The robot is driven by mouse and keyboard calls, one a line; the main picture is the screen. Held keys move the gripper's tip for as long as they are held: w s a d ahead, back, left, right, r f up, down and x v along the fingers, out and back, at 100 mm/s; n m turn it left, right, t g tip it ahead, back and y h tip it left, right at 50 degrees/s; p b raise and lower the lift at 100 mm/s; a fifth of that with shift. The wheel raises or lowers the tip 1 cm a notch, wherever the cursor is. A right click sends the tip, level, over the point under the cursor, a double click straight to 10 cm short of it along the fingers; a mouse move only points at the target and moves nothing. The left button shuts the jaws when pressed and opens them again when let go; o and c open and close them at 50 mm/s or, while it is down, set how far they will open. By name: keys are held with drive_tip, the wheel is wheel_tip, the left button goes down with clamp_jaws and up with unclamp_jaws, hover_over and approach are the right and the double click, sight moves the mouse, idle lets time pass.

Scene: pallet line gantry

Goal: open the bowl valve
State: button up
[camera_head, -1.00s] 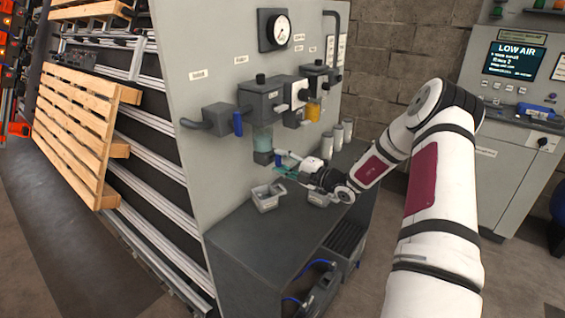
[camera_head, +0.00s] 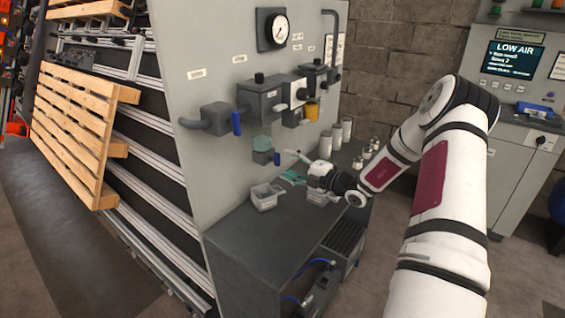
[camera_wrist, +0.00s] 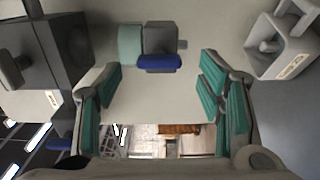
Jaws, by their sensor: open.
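The clear teal-tinted bowl (camera_head: 262,143) hangs under a dark filter block (camera_head: 258,103) on the grey panel. Below it is a small dark valve block (camera_head: 262,157) with a blue handle (camera_head: 277,158). In the wrist view, the blue handle (camera_wrist: 160,63) lies lengthwise in line with the bowl (camera_wrist: 130,44) and the valve block (camera_wrist: 160,38). My gripper (camera_head: 293,178) is right of and below the handle, apart from it. In the wrist view my gripper (camera_wrist: 160,92) has its teal-padded fingers wide apart, with nothing between them; the handle shows beyond, between the finger lines.
A grey cup (camera_head: 265,197) stands on the dark bench below the bowl; another (camera_head: 318,197) is beside my gripper. Another blue handle (camera_head: 237,123) is on the inlet pipe. An amber bowl (camera_head: 312,111) and white canisters (camera_head: 336,137) are to the right.

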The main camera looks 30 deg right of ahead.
drive_tip(key=v, duration=0.8)
drive_tip(key=shift+s, duration=0.3)
drive_tip(key=shift+d, duration=0.1)
drive_tip(key=shift+r, duration=0.1)
